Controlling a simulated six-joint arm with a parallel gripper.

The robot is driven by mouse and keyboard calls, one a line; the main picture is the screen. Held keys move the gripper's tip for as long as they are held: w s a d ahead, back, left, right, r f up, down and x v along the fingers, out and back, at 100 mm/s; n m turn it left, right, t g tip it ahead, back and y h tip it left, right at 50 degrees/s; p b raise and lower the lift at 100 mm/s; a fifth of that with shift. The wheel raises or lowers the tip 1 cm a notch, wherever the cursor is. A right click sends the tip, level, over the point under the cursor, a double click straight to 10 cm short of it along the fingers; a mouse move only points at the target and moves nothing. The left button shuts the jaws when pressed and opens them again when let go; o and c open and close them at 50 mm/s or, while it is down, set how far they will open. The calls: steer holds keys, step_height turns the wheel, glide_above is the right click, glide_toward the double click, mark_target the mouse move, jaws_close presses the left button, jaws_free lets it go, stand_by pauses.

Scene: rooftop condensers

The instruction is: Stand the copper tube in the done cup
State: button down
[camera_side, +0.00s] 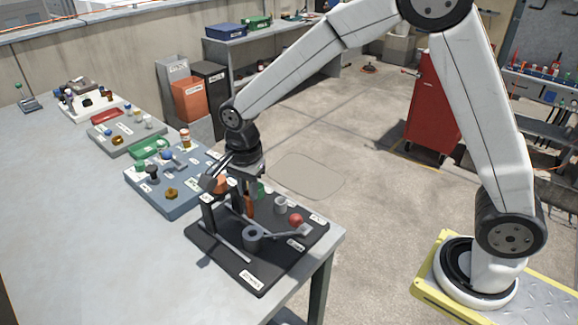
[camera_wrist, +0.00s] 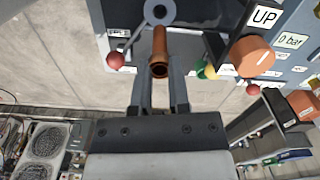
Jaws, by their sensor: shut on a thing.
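My gripper (camera_side: 247,192) is shut on an orange-brown copper tube (camera_side: 249,207) above the dark board. In the wrist view the tube (camera_wrist: 160,50) lies between the two fingers of my gripper (camera_wrist: 160,78), its open end facing the camera. A round grey hollow piece (camera_side: 253,238) stands on the board, with an arm running to a red ball; it shows in the wrist view (camera_wrist: 158,11) just past the tube's far end. A smaller grey cup (camera_side: 281,204) stands farther back. I cannot read which one is the done cup.
The dark board (camera_side: 222,258) sits at the table corner. The red ball (camera_side: 296,219) is near its right edge. An orange round top (camera_side: 220,183) on a dark post stands close left of my gripper. A blue board (camera_side: 150,200) with small parts lies beyond.

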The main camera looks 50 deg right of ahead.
steer(key=shift+r, duration=0.15)
step_height(320, 180, up, 4)
steer(key=shift+r, duration=0.2)
steer(key=shift+w+d+r, duration=0.15)
steer(key=shift+w+r, duration=0.05)
steer(key=w+d, duration=1.2)
steer(key=d, duration=0.1)
step_height(320, 180, down, 7)
steer(key=shift+s, duration=0.2)
steer(key=shift+f, duration=0.2)
steer(key=shift+f, duration=1.8)
